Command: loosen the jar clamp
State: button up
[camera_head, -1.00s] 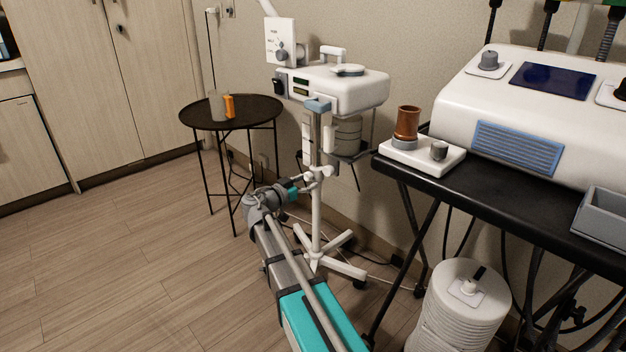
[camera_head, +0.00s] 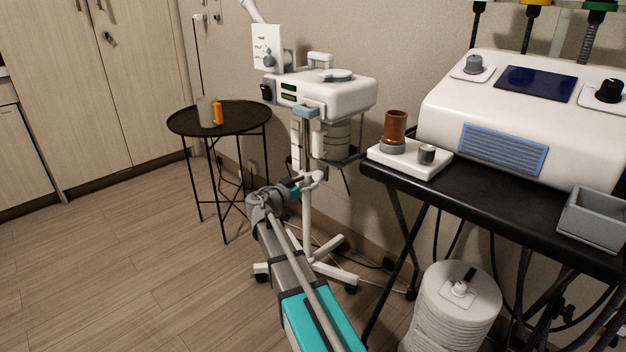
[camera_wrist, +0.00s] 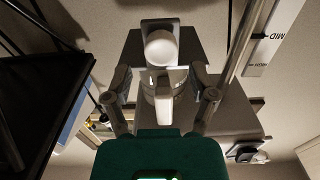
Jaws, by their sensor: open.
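A white stand carries a white device (camera_head: 325,93) with a grey jar-like cylinder (camera_head: 336,138) hanging below its right side. My gripper (camera_head: 294,187) is at the pole, just left of this knob. In the wrist view my gripper (camera_wrist: 160,88) is open, its fingers left and right of a white handle-like part (camera_wrist: 160,90). A round white knob end (camera_wrist: 160,48) shows beyond it, in front of a grey block. I cannot tell whether the fingers touch anything.
A round black table (camera_head: 235,118) with a grey cup and an orange bottle stands at left. A black cart (camera_head: 500,210) with a large white machine (camera_head: 520,115) is at right, a white ribbed canister (camera_head: 455,305) below. The floor at left is clear.

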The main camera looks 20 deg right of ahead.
aim_at(316, 177)
jog(key=shift+x, duration=1.45)
jog(key=shift+w+d, duration=0.1)
jog(key=shift+d, duration=0.05)
